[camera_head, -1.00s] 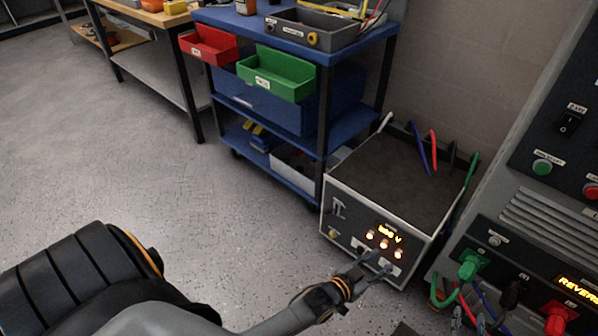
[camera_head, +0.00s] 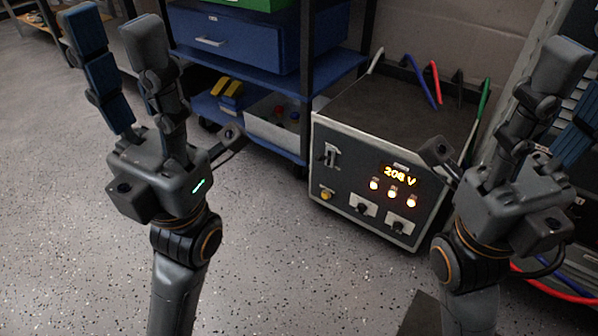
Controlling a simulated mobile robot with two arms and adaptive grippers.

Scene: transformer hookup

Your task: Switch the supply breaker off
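A grey supply box (camera_head: 365,180) with a dark top stands on the floor at centre right. Its front has a lit 208 V display (camera_head: 398,175), three lit lamps, a lever-like switch (camera_head: 331,155) at the upper left, a yellow button (camera_head: 327,195) and two black controls (camera_head: 362,208) on white plates. Which one is the supply breaker I cannot tell; no label is legible. My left gripper (camera_head: 150,80) is open and empty, fingers up, left of the box and apart from it. My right gripper (camera_head: 510,120) is open and empty, partly in front of the box's right side.
A blue shelf cart (camera_head: 265,65) with a drawer stands behind the box to the left. Blue, red, black and green cables (camera_head: 435,82) rise at the box's back. A cabinet at the right edge is mostly hidden by my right gripper.

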